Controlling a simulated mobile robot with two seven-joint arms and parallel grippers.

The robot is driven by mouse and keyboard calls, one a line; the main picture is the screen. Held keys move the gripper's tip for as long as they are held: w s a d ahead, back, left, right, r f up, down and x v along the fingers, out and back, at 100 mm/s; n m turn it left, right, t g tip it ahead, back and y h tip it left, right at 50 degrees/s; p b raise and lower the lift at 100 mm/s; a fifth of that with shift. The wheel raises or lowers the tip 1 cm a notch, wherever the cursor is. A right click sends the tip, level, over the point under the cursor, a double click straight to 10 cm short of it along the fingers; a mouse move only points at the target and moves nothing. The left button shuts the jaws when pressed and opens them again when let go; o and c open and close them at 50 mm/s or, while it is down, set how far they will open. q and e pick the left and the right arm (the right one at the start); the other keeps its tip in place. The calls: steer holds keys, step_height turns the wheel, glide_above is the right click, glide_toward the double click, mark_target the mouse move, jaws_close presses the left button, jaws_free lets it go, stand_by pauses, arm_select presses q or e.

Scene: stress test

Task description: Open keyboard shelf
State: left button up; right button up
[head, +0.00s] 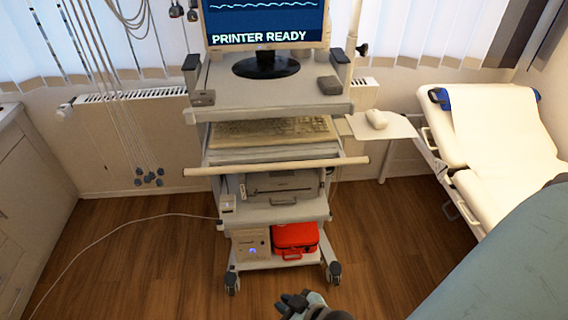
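The keyboard shelf (270,156) is a light grey shelf in the medical cart, below the cart's top. A beige keyboard (240,134) lies on it, its back part under the shadow of the top. A long pale handle bar (276,167) runs across the cart just in front of and below the shelf. My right gripper (292,304) is at the bottom edge of the view, low in front of the cart and apart from the shelf and bar. Its fingers are small and partly cut off, so their opening is unclear. My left gripper is not in view.
A monitor (266,20) stands on the cart top. A printer (283,187) and red case (296,237) sit lower. A mouse (376,118) rests on a side tray (388,127). An examination bed (495,130) is at right. A cable (110,238) crosses the wooden floor at left.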

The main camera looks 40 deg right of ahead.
steer(key=o, duration=0.6)
steer(key=w+m+b, duration=0.1)
steer(key=w+d+m+t, duration=0.1)
steer(key=w, duration=0.1)
steer(key=shift+w+f+y+b, duration=0.1)
steer(key=shift+w+y+b, duration=0.1)
steer(key=shift+y+b, duration=0.15)
steer(key=shift+o, duration=0.2)
steer(key=m+t+h+b, duration=0.6)
steer(key=m+t+b, duration=0.15)
steer(key=m, duration=1.15)
glide_toward(270, 167)
steer(key=shift+m+h, duration=0.3)
steer(key=shift+h, duration=0.05)
steer(key=shift+f+p+x, duration=0.15)
steer(key=shift+p+x, duration=0.15)
steer(key=shift+x, duration=1.45)
steer(key=shift+f+p+x, duration=0.15)
steer(key=shift+p+x, duration=0.1)
steer(key=shift+x, duration=1.55)
steer(key=shift+f+p+x, duration=0.2)
steer(key=shift+p+x, duration=0.1)
steer(key=shift+x, duration=1.45)
steer(key=shift+w, duration=0.1)
steer(key=shift+c, duration=0.3)
jaws_close()
